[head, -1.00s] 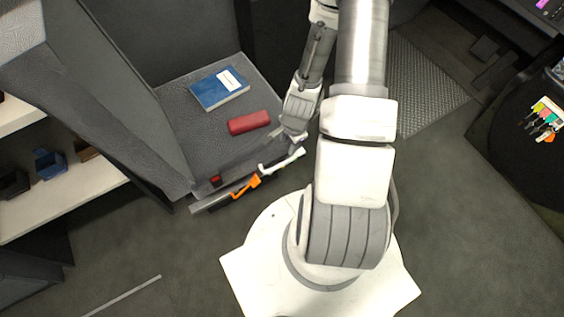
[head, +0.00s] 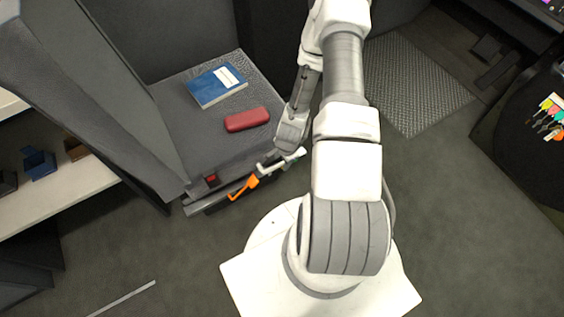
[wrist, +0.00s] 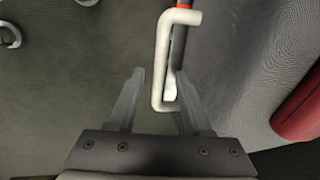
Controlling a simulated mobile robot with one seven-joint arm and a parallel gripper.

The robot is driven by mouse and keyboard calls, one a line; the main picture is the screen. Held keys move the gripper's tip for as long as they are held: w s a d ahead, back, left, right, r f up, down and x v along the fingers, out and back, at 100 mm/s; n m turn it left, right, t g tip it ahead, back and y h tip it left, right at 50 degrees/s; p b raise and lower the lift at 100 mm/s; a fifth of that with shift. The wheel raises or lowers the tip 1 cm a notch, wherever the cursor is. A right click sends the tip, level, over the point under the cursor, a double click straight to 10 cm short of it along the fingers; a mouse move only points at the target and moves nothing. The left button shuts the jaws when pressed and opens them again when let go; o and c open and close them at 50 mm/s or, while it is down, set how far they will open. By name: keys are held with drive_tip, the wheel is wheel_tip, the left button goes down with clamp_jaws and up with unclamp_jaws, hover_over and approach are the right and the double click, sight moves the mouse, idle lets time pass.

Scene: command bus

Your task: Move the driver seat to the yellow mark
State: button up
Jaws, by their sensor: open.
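The driver seat (head: 182,142) is grey and stands left of my arm in the head view, its backrest (head: 85,90) at the left. An orange lever (head: 243,189) shows along the seat's near lower edge. A pale bent bar handle (head: 294,157) is beside it; in the wrist view the handle (wrist: 160,60) has a red-orange end at the top. My gripper (wrist: 160,98) is open, with the handle's lower end between its fingertips, nearer the right one. I cannot tell whether they touch. In the head view my gripper (head: 272,160) is small and partly hidden. I see no yellow mark.
A blue book (head: 216,85) and a red case (head: 247,120) lie on the seat cushion. White shelves (head: 75,185) with small bins stand at the left. A thin pale strip (head: 123,298) lies on the floor.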

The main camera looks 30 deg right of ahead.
drive_tip(key=shift+f, duration=0.35)
clamp_jaws()
idle(1.2)
